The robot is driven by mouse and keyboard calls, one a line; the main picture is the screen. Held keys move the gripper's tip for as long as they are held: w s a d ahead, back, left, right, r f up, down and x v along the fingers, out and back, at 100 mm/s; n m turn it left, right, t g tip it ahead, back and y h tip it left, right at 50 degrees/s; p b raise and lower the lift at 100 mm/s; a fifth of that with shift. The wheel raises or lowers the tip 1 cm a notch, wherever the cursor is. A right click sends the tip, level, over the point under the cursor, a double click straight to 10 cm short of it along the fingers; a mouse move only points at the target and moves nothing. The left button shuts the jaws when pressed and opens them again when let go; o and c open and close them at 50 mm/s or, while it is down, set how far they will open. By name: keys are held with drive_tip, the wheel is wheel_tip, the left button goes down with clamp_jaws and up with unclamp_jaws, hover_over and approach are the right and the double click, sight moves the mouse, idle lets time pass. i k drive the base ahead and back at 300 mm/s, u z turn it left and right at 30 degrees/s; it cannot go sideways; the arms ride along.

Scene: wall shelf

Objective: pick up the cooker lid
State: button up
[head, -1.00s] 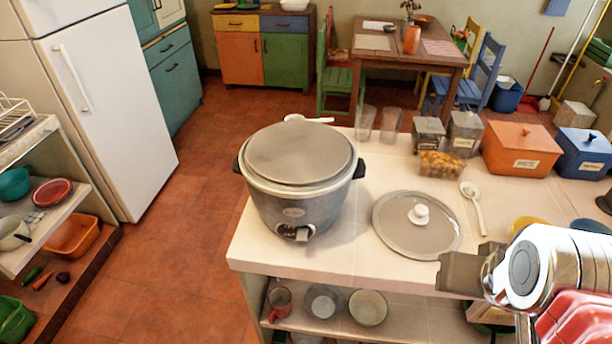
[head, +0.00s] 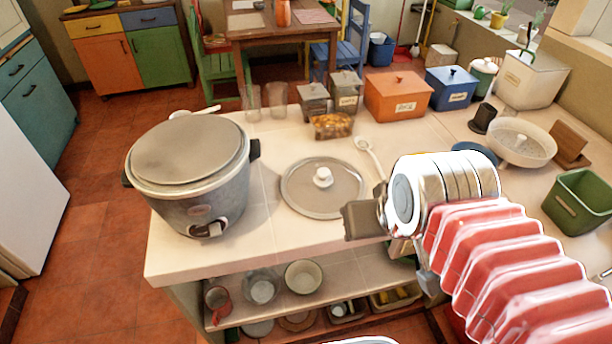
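The cooker lid (head: 302,194), a round grey disc with a white knob, lies flat on the pale counter (head: 262,240), knob up. The grey rice cooker (head: 190,165) stands on the counter to its left, with a flat grey top. My gripper (head: 362,220) is at the lid's lower right in the picture, apart from the knob. Its dark fingers are seen from the side, so I cannot tell whether they are open or shut. I see nothing held. My arm covers the counter to the right of the lid.
A white spoon (head: 368,155) lies behind the lid. Glasses (head: 263,100), clear jars (head: 329,92), an orange box (head: 398,94) and a blue box (head: 450,88) stand behind. Bowls sit on the shelf below. Bare counter lies in front of the lid.

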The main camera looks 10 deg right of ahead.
sight(316, 186)
drive_tip(key=k, duration=1.3)
drive_tip(key=u, duration=0.4)
drive_tip(key=i, duration=0.75)
drive_tip(key=u, duration=0.5)
drive_tip(key=i, duration=0.7)
drive_tip(key=z, duration=0.15)
